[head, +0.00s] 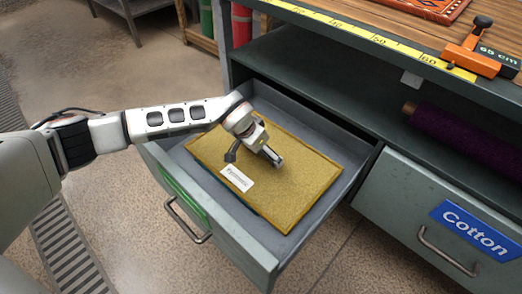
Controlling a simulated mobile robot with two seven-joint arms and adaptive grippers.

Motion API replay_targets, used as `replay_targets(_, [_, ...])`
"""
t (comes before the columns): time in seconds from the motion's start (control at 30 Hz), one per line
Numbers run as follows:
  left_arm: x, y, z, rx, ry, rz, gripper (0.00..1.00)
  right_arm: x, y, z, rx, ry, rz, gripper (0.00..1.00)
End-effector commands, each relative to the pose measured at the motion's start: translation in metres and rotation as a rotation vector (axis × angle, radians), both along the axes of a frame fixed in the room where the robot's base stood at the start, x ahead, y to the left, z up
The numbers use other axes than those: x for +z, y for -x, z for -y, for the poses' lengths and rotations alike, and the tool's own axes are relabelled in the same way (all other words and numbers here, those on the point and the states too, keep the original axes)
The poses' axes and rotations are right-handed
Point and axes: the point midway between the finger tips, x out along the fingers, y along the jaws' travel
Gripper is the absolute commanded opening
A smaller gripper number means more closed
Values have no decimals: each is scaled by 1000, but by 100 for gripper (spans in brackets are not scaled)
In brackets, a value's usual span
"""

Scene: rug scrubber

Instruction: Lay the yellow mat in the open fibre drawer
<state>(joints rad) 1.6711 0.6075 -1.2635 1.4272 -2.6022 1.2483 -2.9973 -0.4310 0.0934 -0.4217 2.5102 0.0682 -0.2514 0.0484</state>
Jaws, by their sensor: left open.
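The yellow mat (302,172) lies flat inside the open grey drawer (232,236), a little askew to its walls. A white label (237,178) is on the mat's near left part; its print is too small to read. A dark green edge shows under the mat's near side. My left gripper (254,160) is open over the mat's left half, fingers pointing down and apart. I cannot tell whether its fingertips touch the mat. Nothing is between them. My right gripper is not in view.
A shut drawer marked Cotton (474,230) is to the right. Above, a wooden worktop (400,30) carries a yellow ruler strip (345,30) and an orange stop (478,55). A purple roll (465,143) lies on the shelf.

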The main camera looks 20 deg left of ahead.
Motion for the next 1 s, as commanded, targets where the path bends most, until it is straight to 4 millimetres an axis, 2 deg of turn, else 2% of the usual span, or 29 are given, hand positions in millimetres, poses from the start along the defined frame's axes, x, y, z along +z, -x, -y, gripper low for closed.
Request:
replay_targets(0.1, [11, 0, 0, 1, 2, 1, 100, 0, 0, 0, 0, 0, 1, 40])
replay_targets(0.17, [27, 1, -2, 0, -1, 9, 100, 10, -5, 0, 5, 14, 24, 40])
replay_targets(0.4, [82, 17, -9, -1, -2, 19, 100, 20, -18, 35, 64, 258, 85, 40])
replay_targets(0.6, [110, 32, -14, 1, 0, 12, 100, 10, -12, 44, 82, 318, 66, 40])
replay_targets(0.77, [120, 40, -16, 0, 0, 5, 100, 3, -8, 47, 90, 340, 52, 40])
replay_targets(1.0, [120, 44, -16, 0, 0, -1, 100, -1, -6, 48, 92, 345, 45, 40])
